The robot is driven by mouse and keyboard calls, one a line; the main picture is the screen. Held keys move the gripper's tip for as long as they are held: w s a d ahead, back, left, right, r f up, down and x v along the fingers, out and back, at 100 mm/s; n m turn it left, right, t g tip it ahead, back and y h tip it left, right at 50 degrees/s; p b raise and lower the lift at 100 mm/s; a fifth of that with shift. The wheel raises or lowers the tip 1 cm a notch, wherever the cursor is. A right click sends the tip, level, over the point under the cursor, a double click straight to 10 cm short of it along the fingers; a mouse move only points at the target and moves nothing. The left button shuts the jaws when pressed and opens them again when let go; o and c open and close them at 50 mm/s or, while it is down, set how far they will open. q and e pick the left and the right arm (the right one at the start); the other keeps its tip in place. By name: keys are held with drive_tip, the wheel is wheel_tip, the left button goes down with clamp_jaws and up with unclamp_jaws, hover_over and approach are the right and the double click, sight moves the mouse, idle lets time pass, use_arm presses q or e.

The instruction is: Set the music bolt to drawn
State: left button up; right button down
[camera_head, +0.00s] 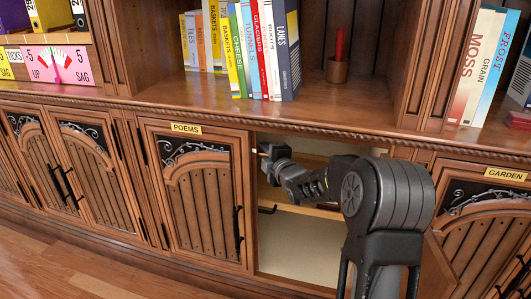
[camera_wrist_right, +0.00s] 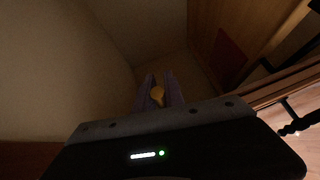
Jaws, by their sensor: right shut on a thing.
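My right gripper (camera_head: 268,152) reaches into an open cabinet compartment just right of the POEMS door, near its upper left inner edge. In the right wrist view its two fingers (camera_wrist_right: 158,92) are closed around a small round brass-coloured knob (camera_wrist_right: 157,94), which seems to be the bolt's knob. The rest of the bolt is hidden or too dark to make out, so I cannot tell its position. No music label is readable. My left gripper is not in view.
The POEMS door (camera_head: 196,190) is shut on the left, and the GARDEN door (camera_head: 480,225) is at the right. The compartment has pale inner walls (camera_head: 300,240) and a wooden rail or drawer edge (camera_head: 315,210). Above are books (camera_head: 262,45) and a red candle (camera_head: 339,45).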

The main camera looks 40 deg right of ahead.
drive_tip(key=c, duration=1.7)
unclamp_jaws()
drive_tip(key=shift+f, duration=0.45)
drive_tip(key=shift+o, duration=1.3)
drive_tip(key=shift+r, duration=0.1)
drive_tip(key=shift+r, duration=0.1)
drive_tip(key=p+v, duration=0.1)
drive_tip(key=v, duration=0.6)
drive_tip(key=shift+s, duration=0.4)
